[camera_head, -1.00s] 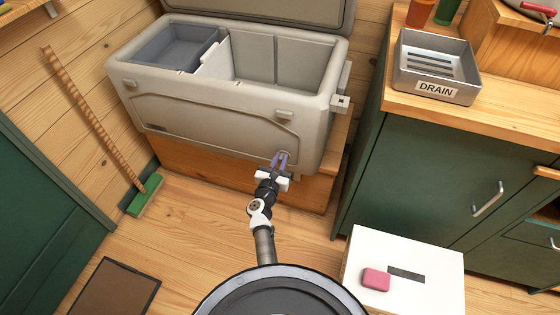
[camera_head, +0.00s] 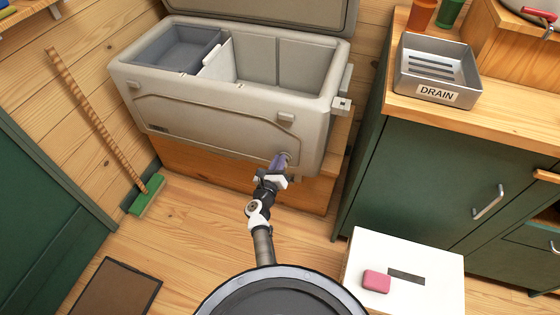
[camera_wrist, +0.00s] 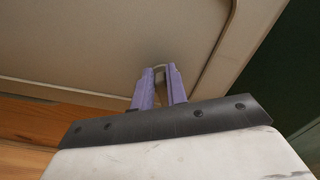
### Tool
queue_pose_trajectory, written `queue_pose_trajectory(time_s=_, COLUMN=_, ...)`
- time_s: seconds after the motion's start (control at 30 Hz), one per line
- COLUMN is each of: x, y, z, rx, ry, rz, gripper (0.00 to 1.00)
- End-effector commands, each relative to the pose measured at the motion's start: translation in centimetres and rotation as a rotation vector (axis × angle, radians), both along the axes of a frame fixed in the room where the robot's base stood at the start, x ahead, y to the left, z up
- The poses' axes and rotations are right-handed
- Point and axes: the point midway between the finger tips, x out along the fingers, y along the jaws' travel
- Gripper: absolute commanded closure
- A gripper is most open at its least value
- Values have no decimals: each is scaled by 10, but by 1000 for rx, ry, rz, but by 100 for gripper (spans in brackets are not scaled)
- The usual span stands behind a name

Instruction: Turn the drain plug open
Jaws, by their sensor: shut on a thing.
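A large beige cooler (camera_head: 215,115) stands with its lid raised on a low wooden platform. The drain plug (camera_wrist: 159,68) is a small light piece low on its front, near the right corner. My gripper (camera_head: 281,160) reaches up to that spot. In the wrist view, the two purple fingers of my gripper (camera_wrist: 160,76) are shut on the plug, one on each side. Most of the plug is hidden between the fingers, so how far it is turned cannot be told.
A metal tray marked DRAIN (camera_head: 437,94) stands on the wooden counter at right, above a green cabinet (camera_head: 440,185). A white box (camera_head: 430,265) with a pink block (camera_head: 376,281) is at lower right. A broom (camera_head: 148,195) leans at left.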

Motion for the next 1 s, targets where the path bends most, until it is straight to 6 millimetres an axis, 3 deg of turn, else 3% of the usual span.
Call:
queue_pose_trajectory(time_s=0.03, x=-4, y=-1, z=-8, rx=-42, ry=29, rz=-2, gripper=100)
queue_pose_trajectory(time_s=1.0, x=-2, y=5, z=-23, rx=-884, ry=298, rz=-12, gripper=100)
